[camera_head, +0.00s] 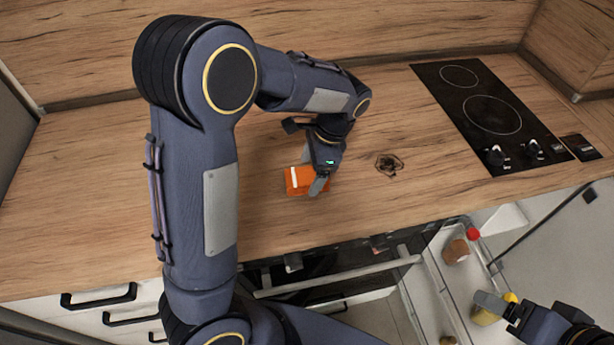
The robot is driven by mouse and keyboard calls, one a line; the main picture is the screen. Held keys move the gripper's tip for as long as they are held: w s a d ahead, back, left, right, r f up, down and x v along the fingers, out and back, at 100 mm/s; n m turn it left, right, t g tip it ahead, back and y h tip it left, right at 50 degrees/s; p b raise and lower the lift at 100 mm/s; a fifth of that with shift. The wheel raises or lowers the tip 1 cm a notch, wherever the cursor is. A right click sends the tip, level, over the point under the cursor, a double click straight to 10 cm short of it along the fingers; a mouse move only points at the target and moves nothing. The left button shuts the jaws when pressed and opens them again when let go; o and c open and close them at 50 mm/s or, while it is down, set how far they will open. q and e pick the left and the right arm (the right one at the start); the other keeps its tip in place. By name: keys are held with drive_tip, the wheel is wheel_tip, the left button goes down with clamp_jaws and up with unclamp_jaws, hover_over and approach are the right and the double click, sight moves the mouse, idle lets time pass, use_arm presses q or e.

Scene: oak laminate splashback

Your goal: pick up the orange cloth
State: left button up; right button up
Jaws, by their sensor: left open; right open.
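The orange cloth (297,184) is a small folded orange block with a white stripe, lying on the wooden countertop. My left gripper (314,178) points down at its right side, with one finger in front of the cloth. The gripper is open, and part of the cloth is hidden behind it; whether they touch cannot be told. My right gripper (499,304) is at the lower right, open, in front of the opened door compartment and away from the cloth.
The countertop (90,190) is mostly clear. A dark ring-like object (389,165) lies right of the cloth. A black cooktop (490,115) with knobs is at the right. Below, an open door (440,270) holds a brown jar (456,251) and a yellow item (487,316). Drawers with black handles (99,297) are at lower left.

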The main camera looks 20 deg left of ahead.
use_arm(q)
drive_tip(key=shift+x, duration=1.05)
drive_tip(key=c, duration=1.1)
drive_tip(key=shift+r, duration=0.15)
